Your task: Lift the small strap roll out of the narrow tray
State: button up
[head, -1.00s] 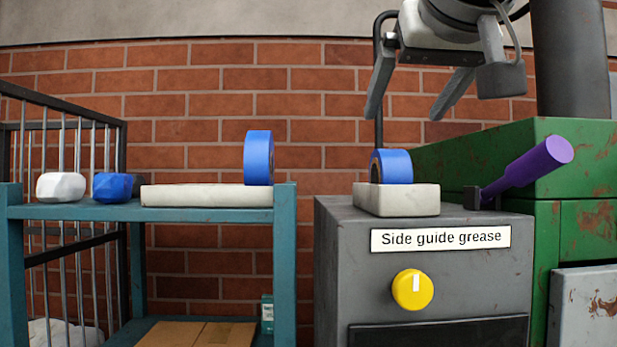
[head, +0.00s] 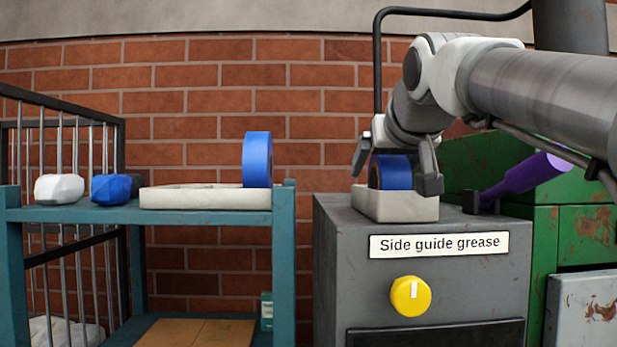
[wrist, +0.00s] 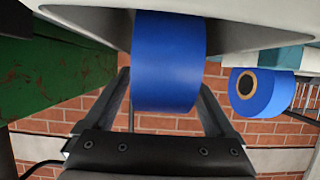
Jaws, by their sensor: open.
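The small strap roll (head: 391,171) is a blue roll standing on edge in the narrow tray (head: 400,208), a pale tray on top of the grey cabinet. My gripper (head: 397,176) points down over the tray, open, with one finger on each side of the roll. In the wrist view the blue roll (wrist: 168,65) lies between the two fingers; I cannot tell whether either touches it. My gripper hides part of the roll in the head view.
A larger blue roll (head: 257,159) stands in a longer pale tray (head: 190,198) on the teal shelf at left. White (head: 59,189) and blue (head: 110,188) lumps lie beside that tray. A purple-handled tool (head: 520,178) and the green cabinet (head: 575,230) are close on the right.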

jog(key=shift+w+f, duration=0.15)
jog(key=shift+w, duration=0.1)
jog(key=c, duration=1.4)
grip_shut()
jog(key=shift+r, duration=0.2)
